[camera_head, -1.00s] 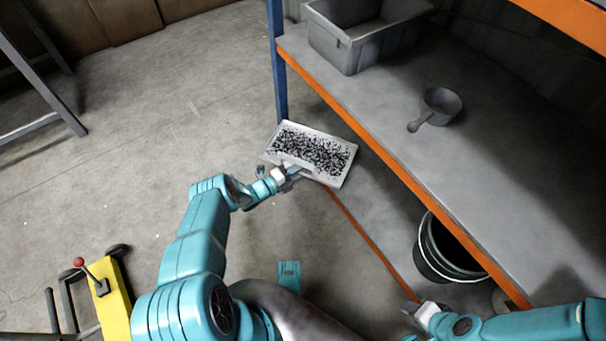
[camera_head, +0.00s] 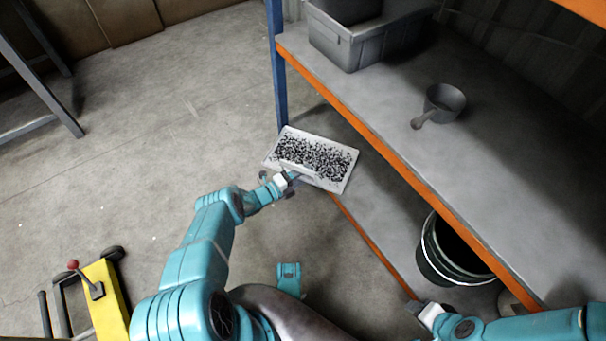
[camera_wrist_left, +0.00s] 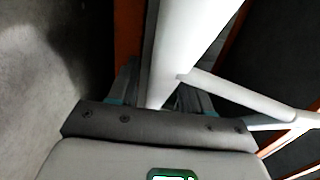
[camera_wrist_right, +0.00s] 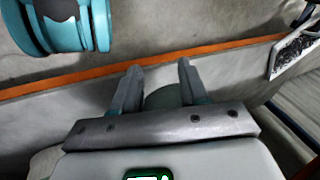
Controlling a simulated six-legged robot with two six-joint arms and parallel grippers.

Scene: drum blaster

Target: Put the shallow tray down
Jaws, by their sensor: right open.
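The shallow tray (camera_head: 316,158) is pale, with black granules spread over its floor. In the head view it is over the left end of the lower shelf, by the blue post. I cannot tell whether it touches the shelf. My left gripper (camera_head: 287,181) is at its near edge. In the left wrist view the fingers (camera_wrist_left: 166,92) stand either side of a white tray wall (camera_wrist_left: 185,40). My right gripper (camera_head: 424,311) is open and empty at the lower shelf's front edge. The tray also shows in the right wrist view (camera_wrist_right: 293,47).
The lower shelf (camera_head: 375,210) has an orange front edge. A dark bucket (camera_head: 437,262) stands on its right part. The upper shelf (camera_head: 400,130) overhangs it, carrying a scoop (camera_head: 442,103) and a grey bin (camera_head: 345,48). A blue post (camera_head: 276,70) is close behind the tray.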

